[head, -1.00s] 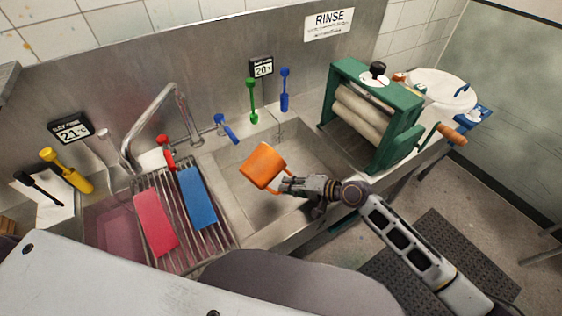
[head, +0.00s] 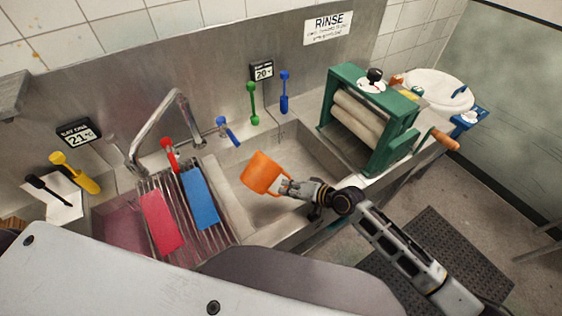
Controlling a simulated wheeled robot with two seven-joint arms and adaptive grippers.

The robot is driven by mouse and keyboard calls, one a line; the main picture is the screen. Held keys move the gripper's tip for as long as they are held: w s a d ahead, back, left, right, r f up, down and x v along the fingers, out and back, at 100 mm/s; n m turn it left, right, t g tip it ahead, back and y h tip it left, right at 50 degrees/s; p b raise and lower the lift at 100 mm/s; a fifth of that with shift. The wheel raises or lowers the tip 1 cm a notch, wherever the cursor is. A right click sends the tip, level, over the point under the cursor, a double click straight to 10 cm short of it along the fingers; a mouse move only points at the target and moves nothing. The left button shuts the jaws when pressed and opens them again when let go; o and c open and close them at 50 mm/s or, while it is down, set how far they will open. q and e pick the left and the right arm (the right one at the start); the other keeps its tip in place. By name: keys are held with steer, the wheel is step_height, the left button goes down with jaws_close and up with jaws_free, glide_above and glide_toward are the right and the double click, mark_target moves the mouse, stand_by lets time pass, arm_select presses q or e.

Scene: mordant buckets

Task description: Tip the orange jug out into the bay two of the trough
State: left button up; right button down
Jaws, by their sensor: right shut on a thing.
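The orange jug (head: 261,172) is held tilted above the right-hand basin of the steel trough (head: 300,151). My right gripper (head: 283,188) is shut on the jug at its lower right side, where the handle is. The jug's inside and anything in it cannot be seen. No stream is visible below it. The basin below looks empty where its floor shows, but the jug and my arm hide part of it. A left basin (head: 112,228) with a pink tint lies under a wire rack. My left gripper is not in view.
A pink slab (head: 161,222) and a blue slab (head: 200,197) lie on the rack, left of the jug. A curved tap (head: 160,113) rises behind.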

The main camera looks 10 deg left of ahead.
mark_target(267, 177)
steer(key=shift+r+n+t+h+p, duration=0.25)
steer(key=shift+n+t+h+p, duration=0.05)
steer(key=shift+p, duration=0.65)
steer(key=shift+f, duration=0.15)
steer(key=shift+w+f+n+t, duration=0.1)
steer(key=shift+f+n+t, duration=0.05)
steer(key=shift+n+t, duration=0.2)
steer(key=shift+a+r+n+t+h, duration=0.2)
steer(key=shift+r+n+t+h, duration=0.25)
steer(key=shift+r+n+h, duration=0.1)
steer(key=shift+s+a+r, duration=0.1)
steer(key=shift+s+r, duration=0.05)
steer(key=shift+s, duration=0.15)
steer(key=shift+s+t, duration=0.1)
steer(key=shift+t, duration=0.2)
steer(key=shift+s+a+r+n+t+h, duration=0.4)
steer(key=shift+s+r+n+t+h, duration=0.15)
steer(key=shift+r+n, duration=0.25)
